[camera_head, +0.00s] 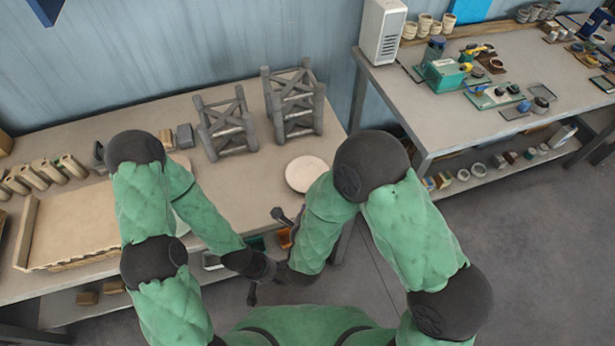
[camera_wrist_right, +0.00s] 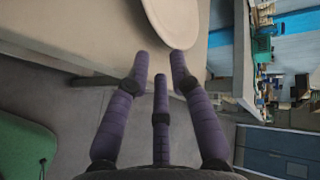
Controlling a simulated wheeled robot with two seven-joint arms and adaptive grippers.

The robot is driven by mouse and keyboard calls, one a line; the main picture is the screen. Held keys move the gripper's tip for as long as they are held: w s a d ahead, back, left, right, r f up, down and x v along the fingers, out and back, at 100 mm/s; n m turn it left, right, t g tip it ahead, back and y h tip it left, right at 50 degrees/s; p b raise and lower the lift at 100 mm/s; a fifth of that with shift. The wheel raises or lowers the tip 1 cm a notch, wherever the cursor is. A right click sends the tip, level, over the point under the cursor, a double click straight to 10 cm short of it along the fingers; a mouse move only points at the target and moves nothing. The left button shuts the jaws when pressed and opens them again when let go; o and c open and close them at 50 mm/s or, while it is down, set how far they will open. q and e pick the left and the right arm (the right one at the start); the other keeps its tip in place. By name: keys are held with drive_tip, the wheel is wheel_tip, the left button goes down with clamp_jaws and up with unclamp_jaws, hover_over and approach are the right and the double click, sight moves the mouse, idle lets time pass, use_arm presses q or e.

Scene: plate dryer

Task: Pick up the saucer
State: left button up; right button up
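The saucer (camera_head: 305,173) is a pale round disc lying flat near the right end of the left table, close to its front edge. The right wrist view shows part of the saucer (camera_wrist_right: 172,20) at the top, just beyond my right fingertips. My right gripper (camera_wrist_right: 161,65) has its purple-grey fingers spread, with nothing between them. In the head view my right forearm hides most of that gripper. My left gripper (camera_head: 263,281) is low in front of the table, away from the saucer; its finger opening is unclear.
Two grey racks (camera_head: 225,123) (camera_head: 295,100) stand behind the saucer. A shallow beige tray (camera_head: 75,225) lies at the left. A second table (camera_head: 440,110) with cups and small parts stands at the right. Bare tabletop (camera_head: 255,185) lies left of the saucer.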

sight(307, 176)
drive_tip(key=shift+x, duration=1.2)
drive_tip(key=shift+a+b+x, duration=0.15)
drive_tip(key=shift+b+x, duration=0.35)
drive_tip(key=shift+x, duration=0.8)
drive_tip(key=shift+a+b+x, duration=0.1)
drive_tip(key=shift+b+x, duration=0.35)
drive_tip(key=shift+x, duration=0.85)
clamp_jaws()
